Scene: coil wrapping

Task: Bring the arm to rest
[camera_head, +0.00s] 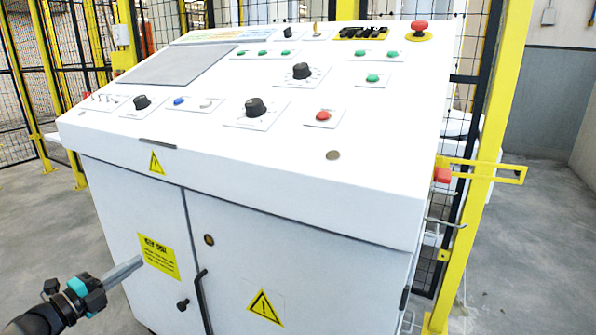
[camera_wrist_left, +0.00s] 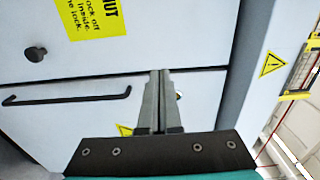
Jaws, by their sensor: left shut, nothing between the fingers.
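My left gripper (camera_head: 124,271) comes in from the lower left of the head view. It is in front of the left door of a white control cabinet (camera_head: 290,190), below the sloped panel. In the left wrist view my left gripper (camera_wrist_left: 160,76) is shut, its two fingers side by side with nothing between them. The cabinet front fills most of that view. I cannot tell from these views how far the fingertips are from the door. My right gripper is in neither view.
The sloped panel carries several knobs and buttons and a red emergency button (camera_head: 419,27). The doors have a black handle (camera_head: 202,300) and a yellow sign (camera_head: 158,256). A yellow post (camera_head: 489,160) with mesh fencing stands at the right. Bare floor (camera_head: 535,240) shows beyond it.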

